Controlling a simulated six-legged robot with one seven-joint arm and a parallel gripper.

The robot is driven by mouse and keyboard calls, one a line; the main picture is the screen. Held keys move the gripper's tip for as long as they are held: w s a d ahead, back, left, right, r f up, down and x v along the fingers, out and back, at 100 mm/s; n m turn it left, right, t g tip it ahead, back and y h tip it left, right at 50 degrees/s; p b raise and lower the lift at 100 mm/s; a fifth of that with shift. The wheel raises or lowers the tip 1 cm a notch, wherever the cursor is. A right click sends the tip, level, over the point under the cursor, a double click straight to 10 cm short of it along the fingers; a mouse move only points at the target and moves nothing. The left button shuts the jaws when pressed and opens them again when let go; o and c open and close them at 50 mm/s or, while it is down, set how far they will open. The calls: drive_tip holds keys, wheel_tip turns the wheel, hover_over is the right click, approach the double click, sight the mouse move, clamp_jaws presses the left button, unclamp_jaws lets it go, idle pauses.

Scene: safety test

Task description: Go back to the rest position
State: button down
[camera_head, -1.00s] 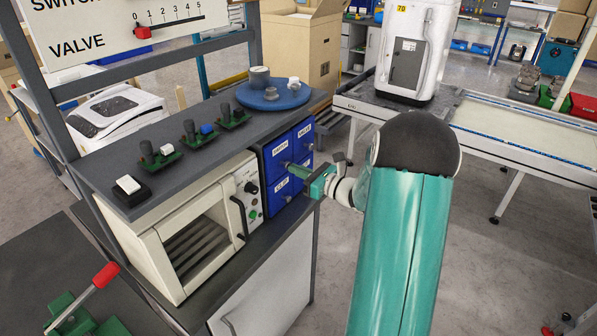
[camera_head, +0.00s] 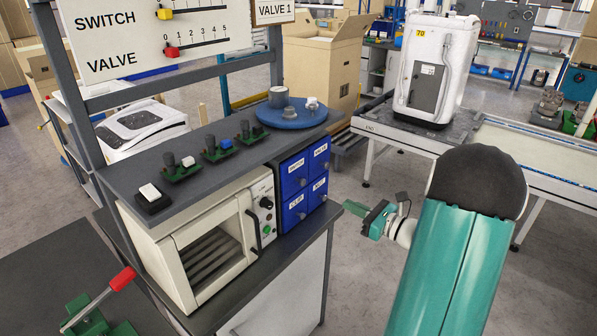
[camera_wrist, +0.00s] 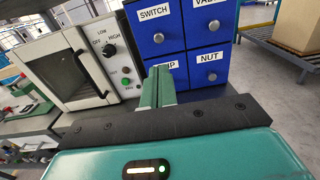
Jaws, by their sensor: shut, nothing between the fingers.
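My gripper (camera_head: 352,208) is at the end of my green arm, to the right of the bench and apart from the blue drawers (camera_head: 293,178). In the wrist view, my gripper's fingers (camera_wrist: 164,82) are together with nothing between them. They point toward the blue drawers (camera_wrist: 190,40), labelled SWITCH, NUT and others. The lower left label is partly hidden behind the fingers. The drawers appear closed.
A cream oven (camera_head: 212,245) stands left of the drawers on the dark bench. Above are small green boards (camera_head: 217,152) and a blue turntable (camera_head: 290,118). A conveyor table (camera_head: 400,143) with a white machine (camera_head: 432,70) stands behind right. Open floor lies between.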

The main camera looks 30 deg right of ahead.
drive_tip(key=shift+a, duration=0.1)
drive_tip(key=s+a+r+n+g+y, duration=0.25)
drive_tip(key=a+n+g, duration=0.45)
drive_tip(key=a, duration=0.6)
drive_tip(key=s+a+r+n+g+y, duration=0.1)
drive_tip(key=s+a+r+n+g, duration=0.2)
drive_tip(key=a+n, duration=0.7)
drive_tip(key=s+a+r+n+h, duration=0.2)
drive_tip(key=s+a+n+h, duration=0.2)
drive_tip(key=s+n+h, duration=0.1)
drive_tip(key=s+a+r+n+g+h, duration=0.1)
drive_tip(key=s+a+r+n+h, duration=0.1)
drive_tip(key=s+a+n+h, duration=0.2)
drive_tip(key=s+n, duration=0.3)
drive_tip(key=n, duration=0.3)
drive_tip(key=shift+a+r+h, duration=0.3)
drive_tip(key=shift+a+h, duration=0.05)
drive_tip(key=shift+a, duration=0.05)
